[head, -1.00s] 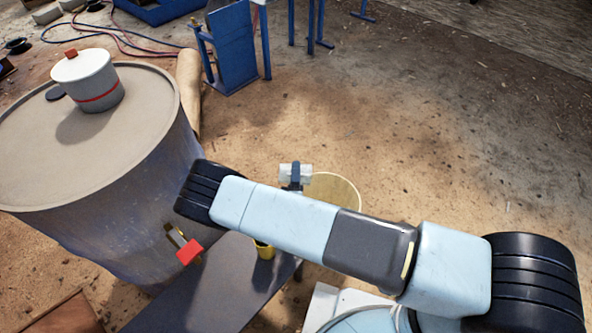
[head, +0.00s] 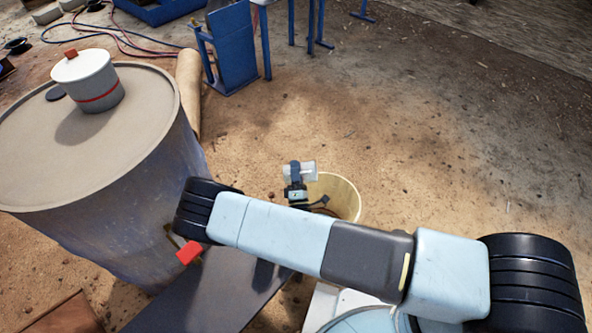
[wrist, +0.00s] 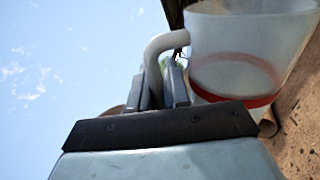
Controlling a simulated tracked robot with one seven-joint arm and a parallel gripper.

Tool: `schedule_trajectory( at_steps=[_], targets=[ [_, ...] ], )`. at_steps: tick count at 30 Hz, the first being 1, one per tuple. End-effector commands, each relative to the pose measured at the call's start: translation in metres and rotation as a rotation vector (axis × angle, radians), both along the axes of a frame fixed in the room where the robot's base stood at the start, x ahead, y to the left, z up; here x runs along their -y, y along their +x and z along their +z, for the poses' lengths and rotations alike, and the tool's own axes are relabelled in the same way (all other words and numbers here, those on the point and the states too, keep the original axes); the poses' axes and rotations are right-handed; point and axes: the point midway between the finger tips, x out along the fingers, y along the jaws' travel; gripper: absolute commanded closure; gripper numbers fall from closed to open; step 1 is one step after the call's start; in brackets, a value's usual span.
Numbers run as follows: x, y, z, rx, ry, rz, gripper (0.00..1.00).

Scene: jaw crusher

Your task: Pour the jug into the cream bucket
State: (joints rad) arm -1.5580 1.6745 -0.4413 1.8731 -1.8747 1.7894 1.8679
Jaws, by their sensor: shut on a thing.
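The cream bucket (head: 345,192) stands on the ground in the head view, partly hidden behind my arm. A pale translucent jug (head: 308,168) overlaps its upper left rim in the picture. In the wrist view the jug (wrist: 240,45) is large, with a red band and a brownish-pink level inside. My gripper (wrist: 168,85) is shut on the jug's handle (wrist: 158,48); the gripper also shows in the head view (head: 295,190). The ground lies to the right and sky to the left in the wrist view, so the jug looks tilted. I cannot see any stream.
A large grey drum (head: 150,150) fills the left, with a lidded pot (head: 100,88) on top and a red-handled part (head: 188,252) on its side. A dark table (head: 215,295) lies below my arm. Open dirt ground spreads to the right.

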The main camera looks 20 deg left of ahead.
Motion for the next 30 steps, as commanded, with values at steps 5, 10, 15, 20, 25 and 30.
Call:
schedule_trajectory(
  at_steps=[5,10,15,20,25,30],
  targets=[
    [0.000,0.000,0.005,0.089,-0.254,0.003,1.00],
    [0.000,0.000,0.010,0.173,-0.498,0.002,1.00],
    [0.000,0.000,0.015,0.256,-0.740,0.001,1.00],
    [0.000,0.000,0.019,0.332,-0.963,0.001,1.00],
    [0.000,0.000,0.024,0.406,-1.177,0.001,1.00],
    [0.000,0.000,0.024,0.438,-1.274,0.002,1.00]
  ],
)
